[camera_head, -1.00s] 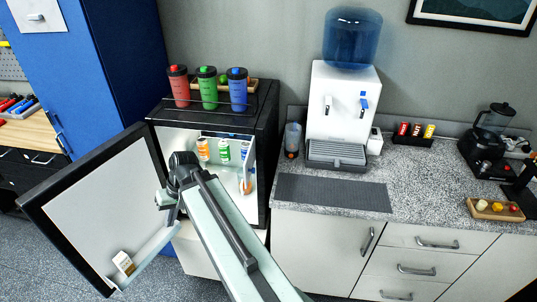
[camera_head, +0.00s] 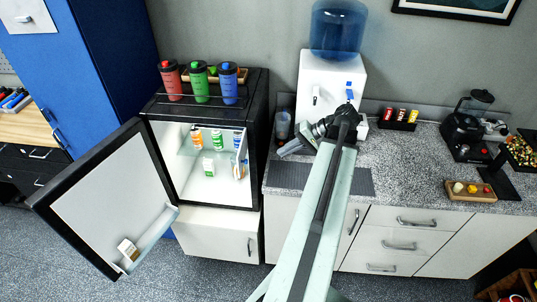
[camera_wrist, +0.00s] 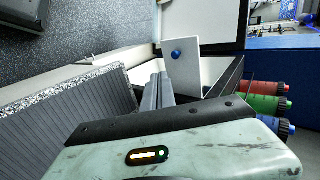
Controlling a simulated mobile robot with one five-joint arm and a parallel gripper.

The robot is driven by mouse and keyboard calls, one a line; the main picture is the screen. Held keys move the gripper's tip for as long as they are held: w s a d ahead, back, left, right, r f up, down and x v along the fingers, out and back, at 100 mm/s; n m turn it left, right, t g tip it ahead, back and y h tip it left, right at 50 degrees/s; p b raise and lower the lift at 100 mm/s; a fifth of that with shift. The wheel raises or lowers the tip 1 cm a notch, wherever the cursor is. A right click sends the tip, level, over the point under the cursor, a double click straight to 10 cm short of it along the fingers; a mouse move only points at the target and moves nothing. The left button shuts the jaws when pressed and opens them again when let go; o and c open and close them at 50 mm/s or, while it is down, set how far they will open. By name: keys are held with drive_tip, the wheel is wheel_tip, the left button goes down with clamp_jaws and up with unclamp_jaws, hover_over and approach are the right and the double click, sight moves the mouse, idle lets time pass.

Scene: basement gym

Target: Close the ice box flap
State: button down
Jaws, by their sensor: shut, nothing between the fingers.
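The small black fridge (camera_head: 257,130) stands open. The ice box flap (camera_head: 241,152) is a narrow pale panel at the right of its upper interior, seen nearly edge-on and standing open. In the wrist view the flap (camera_wrist: 181,68) is a white panel with a blue knob, beyond my fingertips. My gripper (camera_head: 284,152) is shut and empty, above the counter to the right of the fridge, pointing left. In the wrist view its closed fingers (camera_wrist: 157,88) point towards the fridge opening, apart from the flap as far as I can tell.
The fridge door (camera_head: 105,200) is swung wide to the left. Several small bottles (camera_head: 208,166) stand inside. Three shaker bottles (camera_head: 200,82) stand on top. A water dispenser (camera_head: 318,85) stands behind my arm, with a dark mat (camera_head: 350,181) in front.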

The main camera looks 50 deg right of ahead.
drive_tip(key=w+r+b+x, duration=0.1)
drive_tip(key=b+x, duration=0.4)
drive_tip(key=x, duration=0.7)
drive_tip(key=shift+w+a+r, duration=0.2)
drive_tip(key=shift+a+r, duration=0.15)
drive_tip(key=shift+r, duration=0.15)
